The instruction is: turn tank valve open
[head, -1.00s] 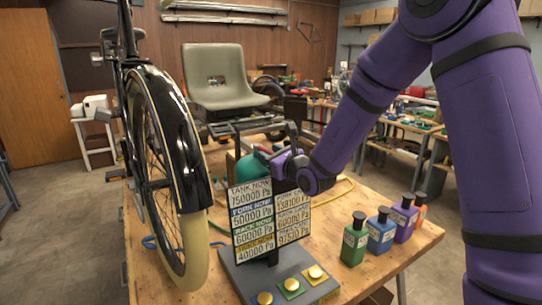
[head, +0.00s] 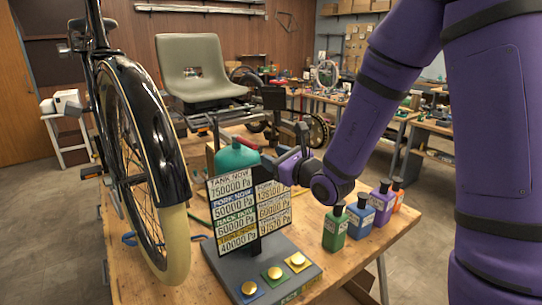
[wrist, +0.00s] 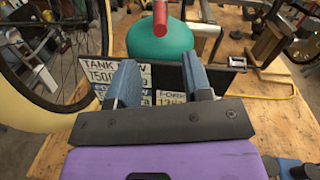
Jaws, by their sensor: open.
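The teal tank (head: 236,155) stands on the bench behind the pressure sign. In the wrist view its rounded teal top (wrist: 160,47) lies beyond my fingertips, with a red bar-shaped valve handle (wrist: 160,18) over it at the top edge. My gripper (wrist: 160,78) is open and empty, its two blue-grey fingers apart and pointing toward the tank. The handle lies in line with the gap, ahead of the fingertips and not between them. In the head view my gripper (head: 274,166) is close to the tank's right side; its fingertips and the handle are hard to make out.
The pressure sign (head: 236,226) stands close below my gripper, on a grey base with several round buttons (head: 274,273). Several coloured bottles (head: 335,229) stand to the right. The trike's front wheel (head: 174,245) is close on the left. A yellow hose (wrist: 262,97) lies on the bench.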

